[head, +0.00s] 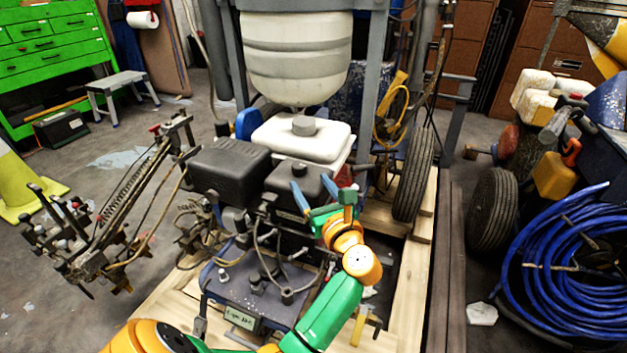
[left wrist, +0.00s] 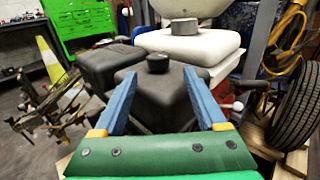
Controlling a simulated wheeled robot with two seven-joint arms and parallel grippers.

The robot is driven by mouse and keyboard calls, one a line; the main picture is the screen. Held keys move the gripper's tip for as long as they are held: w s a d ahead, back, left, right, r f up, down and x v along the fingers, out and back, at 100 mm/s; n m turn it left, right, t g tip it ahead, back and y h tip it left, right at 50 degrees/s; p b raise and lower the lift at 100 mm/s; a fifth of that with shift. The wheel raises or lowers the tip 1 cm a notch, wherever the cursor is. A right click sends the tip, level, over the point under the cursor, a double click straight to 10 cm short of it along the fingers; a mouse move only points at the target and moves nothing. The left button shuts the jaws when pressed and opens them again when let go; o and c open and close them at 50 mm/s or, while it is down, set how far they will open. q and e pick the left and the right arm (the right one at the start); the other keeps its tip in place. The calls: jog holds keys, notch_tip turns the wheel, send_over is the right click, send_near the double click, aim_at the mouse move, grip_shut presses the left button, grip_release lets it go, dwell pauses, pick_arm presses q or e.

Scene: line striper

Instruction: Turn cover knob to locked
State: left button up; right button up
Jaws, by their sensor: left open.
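A dark knob (left wrist: 157,63) sits on top of a black box-shaped cover (left wrist: 150,95) in the left wrist view. In the head view the black cover (head: 285,177) is on the striper's engine, partly hidden by my gripper. My left gripper (head: 314,189) is open, its two blue fingers at the near side of the cover. In the left wrist view the fingers (left wrist: 158,80) spread to either side of the knob, with nothing between them touching. The knob's locked or unlocked position cannot be read. My right gripper is not in view.
A second black box (head: 230,167) stands left of the cover. Behind it is a white tank (head: 300,140) with a grey cap. A tyre (head: 414,175) stands to the right. Cables and levers crowd the engine below. A blue hose coil (head: 570,255) lies at far right.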

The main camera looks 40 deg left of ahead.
aim_at(302, 171)
pick_arm(q)
jog(key=x, duration=0.6)
jog(key=shift+s+a+r, duration=0.1)
jog(key=shift+c, duration=0.2)
